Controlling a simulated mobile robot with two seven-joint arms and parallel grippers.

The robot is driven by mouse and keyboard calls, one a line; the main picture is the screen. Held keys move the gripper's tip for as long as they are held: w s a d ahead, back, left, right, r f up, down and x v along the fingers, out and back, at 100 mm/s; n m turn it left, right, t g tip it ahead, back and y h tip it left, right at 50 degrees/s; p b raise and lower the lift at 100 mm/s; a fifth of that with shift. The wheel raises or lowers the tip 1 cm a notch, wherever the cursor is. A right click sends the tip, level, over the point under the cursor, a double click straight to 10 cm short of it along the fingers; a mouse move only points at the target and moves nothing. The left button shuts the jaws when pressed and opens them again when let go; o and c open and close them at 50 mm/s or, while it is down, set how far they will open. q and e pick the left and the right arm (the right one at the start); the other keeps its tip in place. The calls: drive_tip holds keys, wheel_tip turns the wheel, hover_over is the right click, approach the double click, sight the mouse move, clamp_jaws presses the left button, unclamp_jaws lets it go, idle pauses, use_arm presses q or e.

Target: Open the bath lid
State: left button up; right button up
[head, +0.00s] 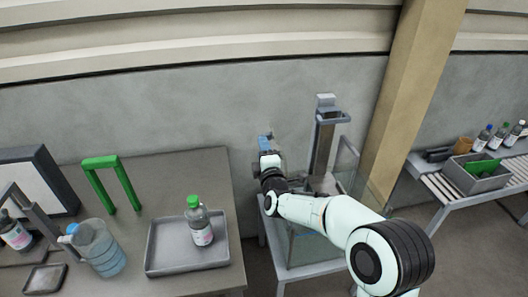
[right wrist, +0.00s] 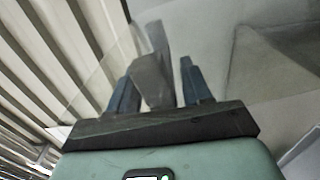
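The bath (head: 300,245) is a clear-walled tank on a light stand beyond the table's right end. My right arm hides much of it. My right gripper (head: 265,142) is at its back left side, with bluish fingers pointing away from me. In the right wrist view, the gripper's two fingers (right wrist: 158,88) stand apart with a grey handle-like piece (right wrist: 152,78) between them. The piece is close to the left finger, and a narrow gap shows on the right. A clear pane (right wrist: 105,75), possibly the lid, lies behind it at a slant. My left gripper is out of view.
A grey post (head: 323,150) rises behind the bath. The table (head: 150,175) at left holds a tray (head: 165,262) with a green-capped bottle (head: 199,222), a jug (head: 98,248) and a green frame (head: 112,180). A beige pillar (head: 415,90) stands right of the bath.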

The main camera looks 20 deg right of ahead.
drive_tip(key=shift+s+f, duration=0.1)
drive_tip(key=shift+f, duration=0.05)
drive_tip(key=shift+s, duration=0.25)
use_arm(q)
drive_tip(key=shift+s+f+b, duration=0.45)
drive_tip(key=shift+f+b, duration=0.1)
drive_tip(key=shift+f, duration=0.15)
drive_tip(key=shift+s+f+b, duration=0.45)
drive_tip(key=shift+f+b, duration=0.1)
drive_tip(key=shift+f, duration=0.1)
use_arm(e)
drive_tip(key=v, duration=1.2)
drive_tip(key=shift+s+a, duration=0.2)
drive_tip(key=shift+s, duration=0.15)
